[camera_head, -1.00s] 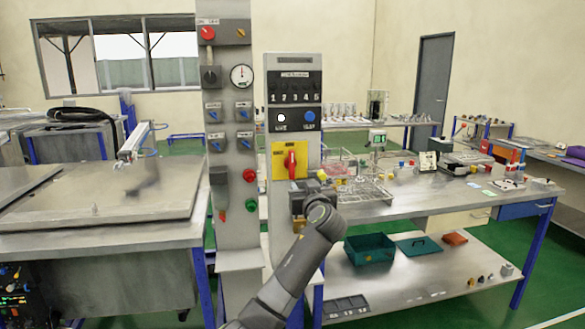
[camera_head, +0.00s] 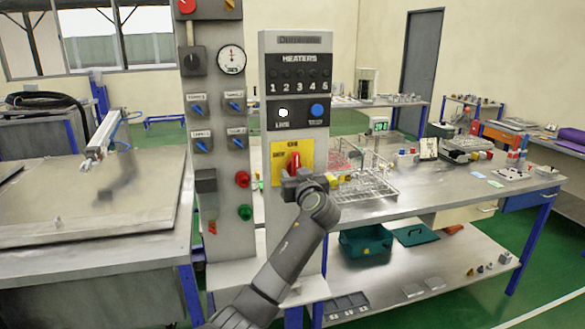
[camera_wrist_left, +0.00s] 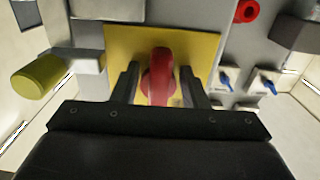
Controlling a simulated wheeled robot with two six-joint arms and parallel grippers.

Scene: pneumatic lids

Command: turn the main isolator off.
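The main isolator is a red rotary handle (camera_head: 293,160) on a yellow plate (camera_head: 306,158), low on the grey heater panel. The handle stands roughly upright, towards a mark at the plate's top that looks like ON; an OFF mark seems to sit at its left. My left gripper (camera_head: 292,180) is in front of the plate and hides the handle's lower part. In the left wrist view its two dark fingers (camera_wrist_left: 159,86) stand either side of the red handle (camera_wrist_left: 160,72), with a gap at each side. My right gripper is not in view.
The heater panel above has a white lamp (camera_head: 283,113) and a blue button (camera_head: 317,110). A column at left carries blue switches, a gauge (camera_head: 231,60), a red button (camera_head: 242,179) and a green one (camera_head: 245,212). A bench with wire racks (camera_head: 365,185) stands at right.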

